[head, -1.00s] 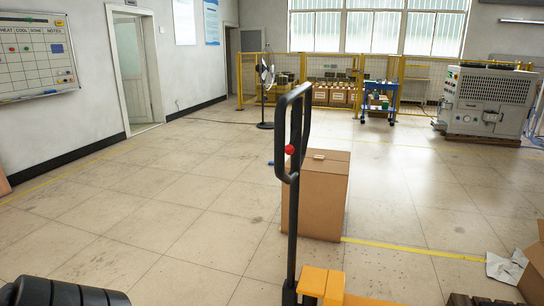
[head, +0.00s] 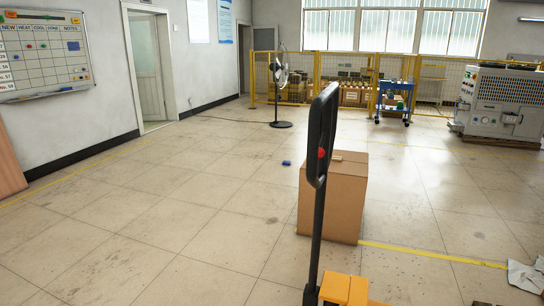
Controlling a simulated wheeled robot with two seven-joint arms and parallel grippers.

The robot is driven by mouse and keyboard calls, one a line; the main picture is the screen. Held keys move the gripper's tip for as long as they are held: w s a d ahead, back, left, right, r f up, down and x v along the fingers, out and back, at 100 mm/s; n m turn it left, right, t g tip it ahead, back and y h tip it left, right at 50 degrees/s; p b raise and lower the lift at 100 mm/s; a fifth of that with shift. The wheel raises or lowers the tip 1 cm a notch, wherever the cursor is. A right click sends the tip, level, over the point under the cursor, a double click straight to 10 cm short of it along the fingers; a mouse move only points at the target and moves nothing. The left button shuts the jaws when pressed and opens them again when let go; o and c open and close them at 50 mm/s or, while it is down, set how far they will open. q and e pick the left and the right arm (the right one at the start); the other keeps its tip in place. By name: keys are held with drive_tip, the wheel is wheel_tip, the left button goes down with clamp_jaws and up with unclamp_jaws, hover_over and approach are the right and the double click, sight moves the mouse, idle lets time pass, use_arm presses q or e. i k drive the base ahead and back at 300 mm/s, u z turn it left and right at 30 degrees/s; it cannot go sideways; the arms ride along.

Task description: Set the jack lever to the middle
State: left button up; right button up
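The pallet jack stands at the bottom centre of the head view, with an orange body (head: 345,288) and a black upright handle (head: 317,225) ending in a loop grip. The loop is seen nearly edge-on, so I cannot tell the lever's setting. Neither of my grippers shows in this view.
A cardboard box (head: 335,200) stands on the floor just behind the handle. A small blue object (head: 286,163) lies left of the box. A fan (head: 281,85), a blue cart (head: 394,100) and a grey machine (head: 500,103) stand farther back. The floor at left is open.

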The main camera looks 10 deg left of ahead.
sight(321, 153)
drive_tip(key=z, duration=0.2)
drive_tip(key=k, duration=0.3)
drive_tip(key=z, duration=1.45)
drive_tip(key=i, duration=0.2)
drive_tip(key=u, duration=1.35)
drive_tip(key=i, duration=1.1)
drive_tip(key=u, duration=1.1)
